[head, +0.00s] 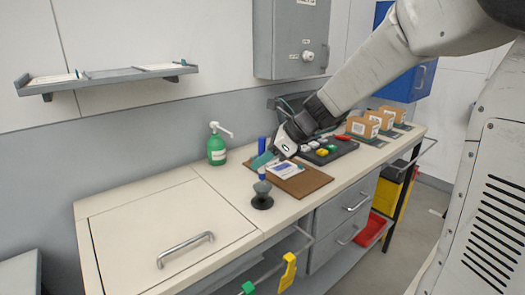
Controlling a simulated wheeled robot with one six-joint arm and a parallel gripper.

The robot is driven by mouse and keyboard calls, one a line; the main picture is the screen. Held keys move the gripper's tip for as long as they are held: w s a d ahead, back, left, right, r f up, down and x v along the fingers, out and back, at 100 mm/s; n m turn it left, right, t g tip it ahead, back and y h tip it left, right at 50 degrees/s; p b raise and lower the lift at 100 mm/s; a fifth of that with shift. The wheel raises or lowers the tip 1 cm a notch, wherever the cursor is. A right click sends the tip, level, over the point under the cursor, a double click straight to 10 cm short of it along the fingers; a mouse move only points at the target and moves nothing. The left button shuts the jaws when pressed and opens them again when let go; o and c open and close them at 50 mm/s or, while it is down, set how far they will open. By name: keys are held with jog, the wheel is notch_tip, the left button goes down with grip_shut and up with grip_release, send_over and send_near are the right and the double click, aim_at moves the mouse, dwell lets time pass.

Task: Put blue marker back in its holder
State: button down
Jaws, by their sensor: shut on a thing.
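The blue marker (262,144) stands about upright, its upper part showing above the teal fingertips of my gripper (262,160). My gripper is shut on it, reaching in from the right. A short blue stretch shows below the fingers. Directly under it in the picture is a small grey cup on a dark round base (262,203), which looks like the holder. It stands on the cream counter near its front edge. The marker's lower end is at the cup's mouth; I cannot tell whether it is inside or just above.
A brown board (308,184) with a white-and-blue card lies right of the holder. A green pump bottle (217,150) stands behind left. A dark tray (330,152) with coloured blocks and several cardboard boxes (362,127) are farther right. The counter's left part (150,225) is clear.

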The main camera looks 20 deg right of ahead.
aim_at(261, 178)
jog(key=shift+f, duration=2.7)
jog(key=shift+f, duration=0.2)
jog(key=c, duration=1.3)
grip_release()
jog(key=shift+o, duration=0.2)
jog(key=v, duration=0.8)
jog(key=s+a+n+g+h, duration=0.1)
jog(key=s+n+g+h, duration=0.2)
jog(key=s+n, duration=2.1)
jog(key=s+h, duration=0.3)
jog(key=h, duration=0.1)
jog(key=shift+h, duration=0.4)
